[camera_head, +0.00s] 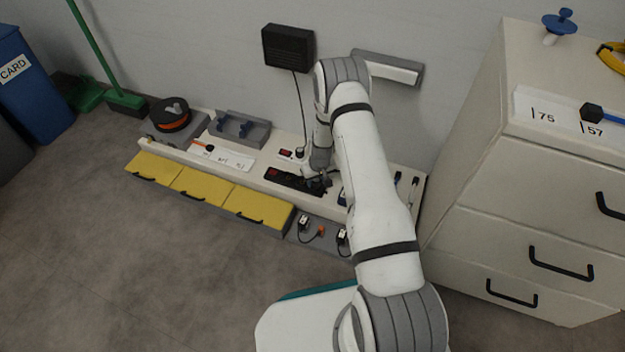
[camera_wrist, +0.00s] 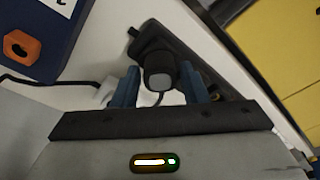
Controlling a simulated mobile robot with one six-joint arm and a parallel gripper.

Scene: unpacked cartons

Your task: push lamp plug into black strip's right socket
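The black strip (camera_head: 283,178) lies on the low bench with a red switch at its left end. It runs diagonally behind my gripper in the wrist view (camera_wrist: 235,115). My gripper (camera_head: 323,181) is low over the strip's right part. In the wrist view, my gripper (camera_wrist: 159,68) has its two blue fingers on either side of a dark round plug (camera_wrist: 158,72), taken as the lamp plug, and appears shut on it. A thin cord hangs from the plug. The plug overlaps the strip; its prongs and the right socket are hidden, so I cannot tell how deep it sits.
Plugs (camera_head: 304,223) lie in a grey tray along the front, beside yellow drawers (camera_head: 195,184). A blue object (camera_wrist: 35,35) with an orange part is near my gripper. A drawer cabinet (camera_head: 520,200) stands right.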

